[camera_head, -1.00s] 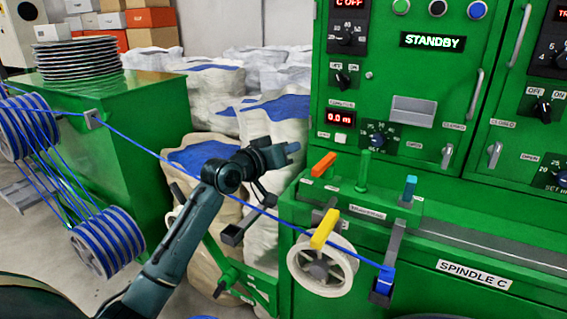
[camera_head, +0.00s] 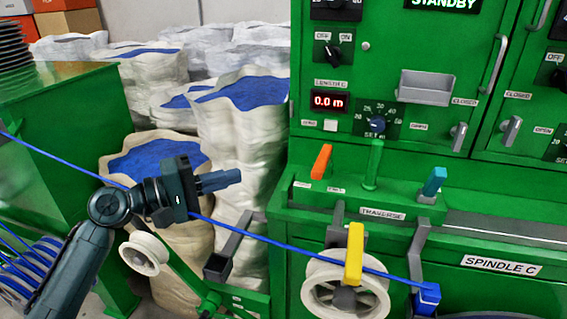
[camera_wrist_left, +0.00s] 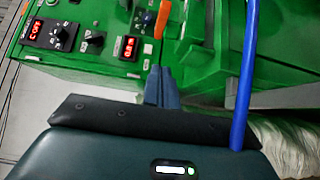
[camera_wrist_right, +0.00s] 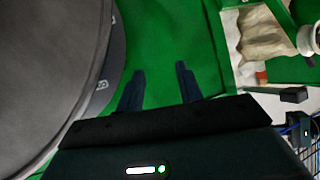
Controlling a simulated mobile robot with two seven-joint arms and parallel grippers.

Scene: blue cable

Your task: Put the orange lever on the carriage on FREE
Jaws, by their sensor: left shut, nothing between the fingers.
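The orange lever (camera_head: 321,161) stands on the green carriage (camera_head: 400,203) on the machine's front ledge, at the carriage's left end. It leans slightly, with its top to the right. Small labels sit at its base, too small to read. The lever also shows in the left wrist view (camera_wrist_left: 163,18), beyond the fingertips. My left gripper (camera_head: 238,177) is shut and empty, left of the lever and apart from it, pointing toward the machine. Its closed fingers show in the left wrist view (camera_wrist_left: 161,75). My right gripper (camera_wrist_right: 158,72) is open and empty; it is outside the head view.
A blue cable (camera_head: 290,246) runs past my left gripper, below the carriage, to a blue-ended arm. A yellow lever (camera_head: 354,255) stands before a white spool (camera_head: 318,295). A green post (camera_head: 373,165) and a blue lever (camera_head: 434,182) are right of the orange lever. White sacks (camera_head: 240,150) stand behind.

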